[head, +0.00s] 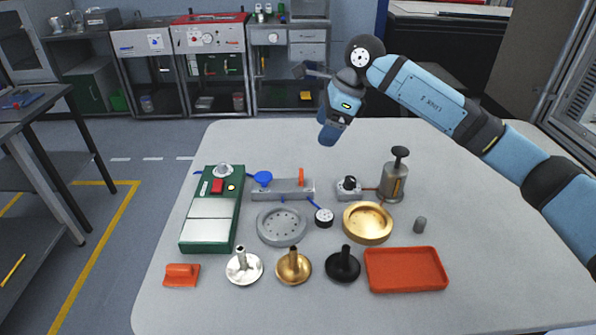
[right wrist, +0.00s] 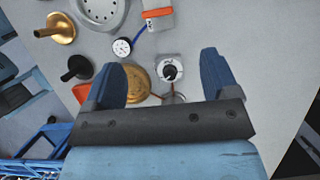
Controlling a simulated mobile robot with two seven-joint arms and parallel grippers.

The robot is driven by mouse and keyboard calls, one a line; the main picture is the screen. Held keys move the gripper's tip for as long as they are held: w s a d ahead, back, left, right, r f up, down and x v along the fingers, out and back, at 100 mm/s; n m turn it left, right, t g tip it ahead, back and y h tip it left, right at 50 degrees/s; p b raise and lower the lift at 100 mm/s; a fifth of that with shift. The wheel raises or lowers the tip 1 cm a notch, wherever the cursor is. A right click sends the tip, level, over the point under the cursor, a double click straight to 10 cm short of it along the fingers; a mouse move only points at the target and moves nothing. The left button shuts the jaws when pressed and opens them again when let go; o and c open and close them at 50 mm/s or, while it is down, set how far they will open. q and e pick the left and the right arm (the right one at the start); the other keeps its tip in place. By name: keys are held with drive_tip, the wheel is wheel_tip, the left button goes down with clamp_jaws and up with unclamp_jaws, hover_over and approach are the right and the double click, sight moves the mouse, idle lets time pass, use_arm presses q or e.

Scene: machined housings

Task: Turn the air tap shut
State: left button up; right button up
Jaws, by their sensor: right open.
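A grey bar block (head: 265,190) lies mid-table with an orange lever (head: 301,177) near its right end. The lever also shows in the right wrist view (right wrist: 157,13), lying across the block; blue hose leads from the block to a round gauge (head: 324,217). To its right is a small grey block with a black knob (head: 349,184), joined by an orange tube to a grey pump-like cylinder (head: 393,184). No label tells which is the air tap. My right gripper (head: 328,130) is open and empty, above the table behind these parts. My left gripper is out of view.
A green box (head: 211,230) stands left. A grey ring (head: 282,225), brass dish (head: 367,222), several stemmed discs (head: 293,267) and a red-orange tray (head: 405,269) occupy the front. The table's back and right side are clear.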

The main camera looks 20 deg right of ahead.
sight(301, 174)
drive_tip(key=x, duration=1.2)
drive_tip(key=shift+s+a+p, duration=0.15)
drive_tip(key=shift+s+p, duration=0.1)
drive_tip(key=shift+p, duration=0.1)
drive_tip(key=shift+w+a+f, duration=0.1)
drive_tip(key=shift+a+f, duration=0.1)
drive_tip(key=shift+f, duration=0.4)
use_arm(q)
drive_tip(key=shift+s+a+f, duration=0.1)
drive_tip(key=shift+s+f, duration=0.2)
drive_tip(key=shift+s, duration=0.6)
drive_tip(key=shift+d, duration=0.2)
use_arm(e)
drive_tip(key=c, duration=0.9)
